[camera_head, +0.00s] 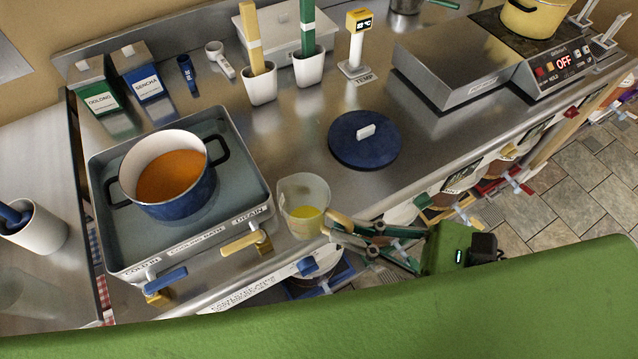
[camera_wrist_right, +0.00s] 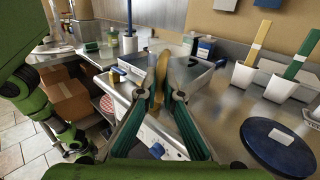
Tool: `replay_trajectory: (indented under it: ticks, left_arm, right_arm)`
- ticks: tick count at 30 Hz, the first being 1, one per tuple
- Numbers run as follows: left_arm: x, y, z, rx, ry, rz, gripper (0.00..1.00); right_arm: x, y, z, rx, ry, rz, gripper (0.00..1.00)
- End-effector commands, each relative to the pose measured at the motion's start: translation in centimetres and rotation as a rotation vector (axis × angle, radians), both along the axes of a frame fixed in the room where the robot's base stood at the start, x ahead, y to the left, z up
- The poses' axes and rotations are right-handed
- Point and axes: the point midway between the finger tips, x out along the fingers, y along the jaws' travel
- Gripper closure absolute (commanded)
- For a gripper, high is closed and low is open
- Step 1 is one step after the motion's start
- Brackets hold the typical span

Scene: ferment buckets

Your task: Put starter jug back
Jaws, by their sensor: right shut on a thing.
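The starter jug (camera_head: 303,207) is a translucent jug with yellow liquid in its bottom. It stands upright, or nearly so, at the counter's front edge, right of the steel bath. I cannot tell whether its base touches the counter. My right gripper (camera_head: 345,232) reaches in from the right and is shut at the jug's right side. In the right wrist view its fingers (camera_wrist_right: 160,95) close on a tan, upright piece, which looks like the jug's handle. The jug's body is hard to make out there. My left gripper is in neither view.
A blue pot (camera_head: 170,203) of orange liquid stands in the cooling bath (camera_head: 105,232), whose taps jut out front. A blue lid (camera_head: 364,165) lies behind and right of the jug. White holders (camera_head: 260,88) stand behind. Bare counter (camera_head: 290,135) lies between lid and bath.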

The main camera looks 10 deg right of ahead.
Motion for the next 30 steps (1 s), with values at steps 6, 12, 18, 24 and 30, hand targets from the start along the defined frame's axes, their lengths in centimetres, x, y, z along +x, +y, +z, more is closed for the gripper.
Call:
replay_trajectory:
  ticks: [6,12,18,24,30]
  left_arm:
    - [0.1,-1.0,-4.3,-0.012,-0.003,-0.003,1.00]
    - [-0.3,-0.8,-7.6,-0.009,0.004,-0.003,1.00]
    - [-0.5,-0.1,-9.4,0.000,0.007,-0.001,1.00]
    - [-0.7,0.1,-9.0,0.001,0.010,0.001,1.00]
    - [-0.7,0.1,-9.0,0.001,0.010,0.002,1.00]
  right_arm:
    - [3.1,-0.8,-2.4,-0.004,-0.009,0.003,1.00]
    - [5.7,-1.4,-3.6,-0.006,-0.008,0.003,1.00]
    - [9.1,-2.4,-4.8,0.000,-0.002,-0.004,1.00]
    - [11.7,-3.0,-8.0,0.002,0.000,-0.003,1.00]
    - [12.7,-3.3,-9.3,0.001,0.000,-0.003,1.00]
